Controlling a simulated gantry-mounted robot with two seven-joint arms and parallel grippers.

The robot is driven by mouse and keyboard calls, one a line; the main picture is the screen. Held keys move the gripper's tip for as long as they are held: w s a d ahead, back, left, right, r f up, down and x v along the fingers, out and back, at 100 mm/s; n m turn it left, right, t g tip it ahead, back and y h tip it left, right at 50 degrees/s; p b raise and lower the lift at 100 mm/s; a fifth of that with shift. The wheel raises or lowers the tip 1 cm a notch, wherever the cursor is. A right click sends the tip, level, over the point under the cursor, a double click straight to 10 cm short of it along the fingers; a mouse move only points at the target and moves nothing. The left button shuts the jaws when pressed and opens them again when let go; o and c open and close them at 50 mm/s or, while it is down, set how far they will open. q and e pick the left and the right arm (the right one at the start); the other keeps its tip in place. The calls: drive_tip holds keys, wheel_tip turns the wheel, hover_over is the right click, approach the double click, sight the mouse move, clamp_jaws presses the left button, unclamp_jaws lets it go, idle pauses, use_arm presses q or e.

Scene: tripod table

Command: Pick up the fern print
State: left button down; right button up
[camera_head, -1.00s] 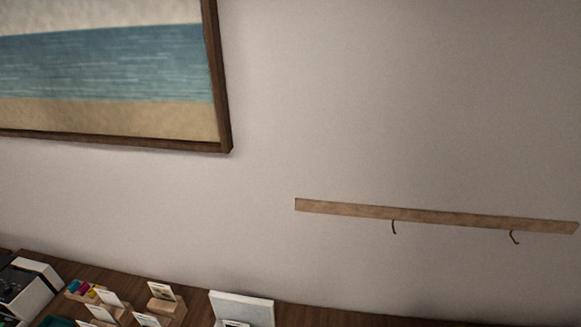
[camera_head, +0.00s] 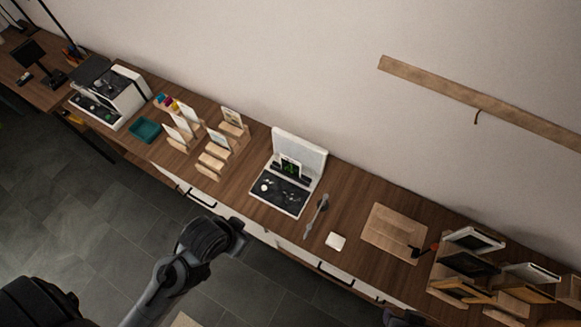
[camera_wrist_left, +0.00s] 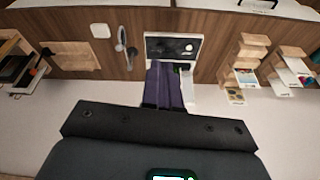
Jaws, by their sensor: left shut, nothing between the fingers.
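A small white-edged card with a green leafy picture (camera_head: 290,168), which looks like the fern print, stands upright inside an open white case (camera_head: 302,148) on the counter. Other small prints stand on wooden stepped holders to its left, such as a pale one (camera_head: 232,117); their pictures are too small to read. My left gripper (camera_wrist_left: 163,64) is shut and empty, its purple fingers pointing towards the case in the left wrist view and partly covering it. In the head view my left arm is in front of the counter, below and left of the case. My right gripper is not seen.
A metal tool (camera_head: 316,215), a small white square (camera_head: 335,241) and a wooden board (camera_head: 392,233) lie right of the case. Racks with frames (camera_head: 470,265) stand farther right. A teal tray (camera_head: 145,130) sits left. A wooden hook rail (camera_head: 450,90) is on the wall.

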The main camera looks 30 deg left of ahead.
use_arm(q)
drive_tip(key=c, duration=1.8)
unclamp_jaws()
drive_tip(key=shift+c, duration=0.2)
drive_tip(key=o, duration=0.6)
